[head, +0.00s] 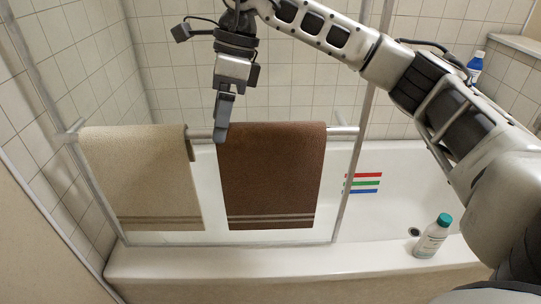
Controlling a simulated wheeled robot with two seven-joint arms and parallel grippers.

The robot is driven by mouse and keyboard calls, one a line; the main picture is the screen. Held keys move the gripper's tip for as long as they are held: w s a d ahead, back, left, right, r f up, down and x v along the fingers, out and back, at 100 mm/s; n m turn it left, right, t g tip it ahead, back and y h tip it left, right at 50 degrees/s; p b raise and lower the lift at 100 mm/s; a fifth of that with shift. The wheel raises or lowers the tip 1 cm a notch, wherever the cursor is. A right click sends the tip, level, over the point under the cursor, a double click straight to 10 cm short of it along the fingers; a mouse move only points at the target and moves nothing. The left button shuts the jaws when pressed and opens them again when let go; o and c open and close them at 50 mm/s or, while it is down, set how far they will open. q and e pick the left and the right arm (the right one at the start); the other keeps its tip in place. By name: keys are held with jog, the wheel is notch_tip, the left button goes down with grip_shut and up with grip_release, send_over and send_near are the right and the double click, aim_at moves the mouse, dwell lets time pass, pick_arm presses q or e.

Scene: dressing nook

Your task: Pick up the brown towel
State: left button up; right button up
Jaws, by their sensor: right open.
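The brown towel (270,178) hangs over a horizontal metal bar at the front of the bathtub, with lighter stripes near its lower hem. My right gripper (222,132) points down at the towel's upper left corner. Its fingers show nearly edge-on and overlap the towel's left edge in the picture. The gripper is open and holds nothing that I can see. I cannot tell whether it touches the towel. My left gripper is out of view.
A beige towel (140,178) hangs on the same bar (342,131) to the left. A white bottle with a green cap (432,238) stands on the tub rim (300,262). A metal post (356,160) rises right of the towel.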

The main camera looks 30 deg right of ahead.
aim_at(270, 125)
jog(key=d+r+m+h, duration=0.1)
jog(key=d+r+h, duration=0.3)
jog(key=d, duration=0.6)
jog(key=f+b, duration=0.1)
jog(key=f, duration=0.4)
jog(key=f+b, duration=0.1)
jog(key=f, duration=0.2)
jog(key=shift+s+a+f+b, duration=0.15)
jog(key=shift+s+b, duration=0.1)
jog(key=shift+b, duration=0.1)
jog(key=shift+f, duration=0.8)
jog(key=f, duration=0.4)
jog(key=shift+w+d+f, duration=0.1)
jog(key=shift+w+d, duration=0.15)
jog(key=shift+f, duration=0.15)
jog(key=c, duration=1.2)
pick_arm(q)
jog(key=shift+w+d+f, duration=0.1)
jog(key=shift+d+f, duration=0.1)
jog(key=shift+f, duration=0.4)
pick_arm(e)
jog(key=shift+o, duration=0.2)
